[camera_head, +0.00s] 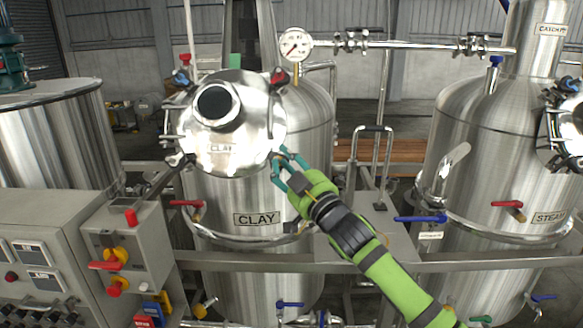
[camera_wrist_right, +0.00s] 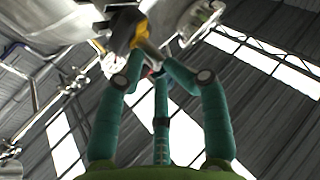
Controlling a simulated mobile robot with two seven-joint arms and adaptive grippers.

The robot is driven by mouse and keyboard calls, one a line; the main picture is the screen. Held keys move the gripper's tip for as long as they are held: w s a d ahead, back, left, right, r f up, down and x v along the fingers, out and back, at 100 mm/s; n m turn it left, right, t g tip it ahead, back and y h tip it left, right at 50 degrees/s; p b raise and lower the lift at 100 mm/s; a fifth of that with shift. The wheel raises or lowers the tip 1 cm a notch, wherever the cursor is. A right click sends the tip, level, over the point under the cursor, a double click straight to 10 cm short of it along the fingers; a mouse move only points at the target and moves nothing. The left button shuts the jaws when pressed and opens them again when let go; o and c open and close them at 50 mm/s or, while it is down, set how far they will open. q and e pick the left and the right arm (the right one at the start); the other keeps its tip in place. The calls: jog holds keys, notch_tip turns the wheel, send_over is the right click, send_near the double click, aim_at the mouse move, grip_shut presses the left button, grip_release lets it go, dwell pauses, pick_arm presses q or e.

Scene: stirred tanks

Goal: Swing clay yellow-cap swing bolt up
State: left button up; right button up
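The clay tank (camera_head: 257,190) is a steel vessel with a CLAY label, left of centre in the head view. Its round lid (camera_head: 222,155) faces me, with clamps around the rim. My right gripper (camera_head: 280,160) is at the lower right edge of this lid. In the right wrist view its teal fingers (camera_wrist_right: 155,60) bend inward and close around the yellow-cap swing bolt (camera_wrist_right: 140,33). The yellow cap shows just beyond the fingertips, and the fingers partly hide the bolt. In the head view the bolt is too small and covered to make out. My left gripper is not in view.
Red-capped (camera_head: 278,77) and blue-capped (camera_head: 181,78) parts sit near the lid's upper rim. A pressure gauge (camera_head: 295,44) stands above. A control panel (camera_head: 45,250) is at lower left. The steam tank (camera_head: 480,140) is right. A steel rail (camera_head: 480,262) crosses in front.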

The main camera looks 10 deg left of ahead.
jog(key=shift+w+a+r, duration=0.2)
jog(key=shift+a+r, duration=0.2)
jog(key=shift+a, duration=0.25)
jog(key=v, duration=1.2)
jog(key=shift+w+d, duration=0.35)
